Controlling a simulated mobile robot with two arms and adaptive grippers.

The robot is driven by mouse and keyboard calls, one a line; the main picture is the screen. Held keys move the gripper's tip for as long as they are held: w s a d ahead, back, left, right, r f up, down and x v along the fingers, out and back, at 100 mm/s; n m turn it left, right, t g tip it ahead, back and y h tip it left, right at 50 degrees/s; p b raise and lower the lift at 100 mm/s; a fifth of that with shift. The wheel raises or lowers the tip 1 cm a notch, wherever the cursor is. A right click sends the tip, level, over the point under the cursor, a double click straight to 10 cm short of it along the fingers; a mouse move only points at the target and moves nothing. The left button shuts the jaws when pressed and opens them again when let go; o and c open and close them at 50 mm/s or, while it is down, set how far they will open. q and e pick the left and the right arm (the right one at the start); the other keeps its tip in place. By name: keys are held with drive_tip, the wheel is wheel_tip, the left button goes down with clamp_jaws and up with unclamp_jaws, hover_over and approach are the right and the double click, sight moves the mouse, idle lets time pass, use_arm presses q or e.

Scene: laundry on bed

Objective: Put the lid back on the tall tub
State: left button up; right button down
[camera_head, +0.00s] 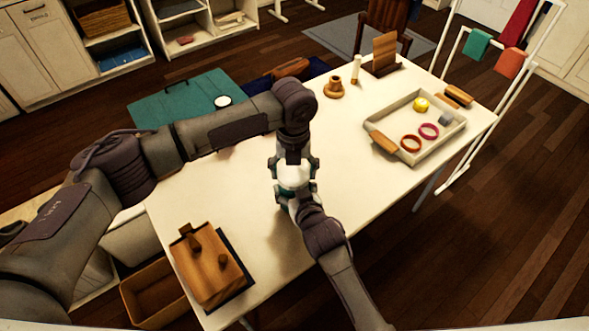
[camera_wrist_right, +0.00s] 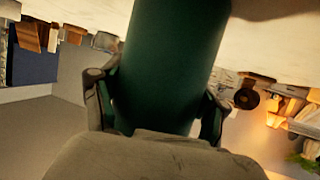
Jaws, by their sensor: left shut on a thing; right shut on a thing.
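The tall tub (camera_wrist_right: 170,60) is a dark green cylinder filling the middle of the right wrist view. My right gripper (camera_wrist_right: 157,105) is shut on it, one finger on each side. In the head view the right gripper (camera_head: 297,198) reaches in from below at the table's middle, and only slivers of the tub show. A white round lid (camera_head: 294,176) shows between the two grippers. My left gripper (camera_head: 293,164) is above, with its fingers shut on the lid. The lid is at the tub's top; I cannot tell whether it is seated or slightly apart.
The cream table (camera_head: 225,190) is clear around the grippers. A wooden box (camera_head: 208,270) stands front left. A tray (camera_head: 415,125) with rings and a yellow ball is at the right. A wooden pot (camera_head: 334,87) and an upright wooden board (camera_head: 384,52) stand at the back.

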use_arm(q)
drive_tip(key=m, duration=0.4)
drive_tip(key=shift+a, duration=0.1)
drive_tip(key=o, duration=0.7)
drive_tip(key=shift+c, duration=0.2)
drive_tip(key=shift+r, duration=2.25)
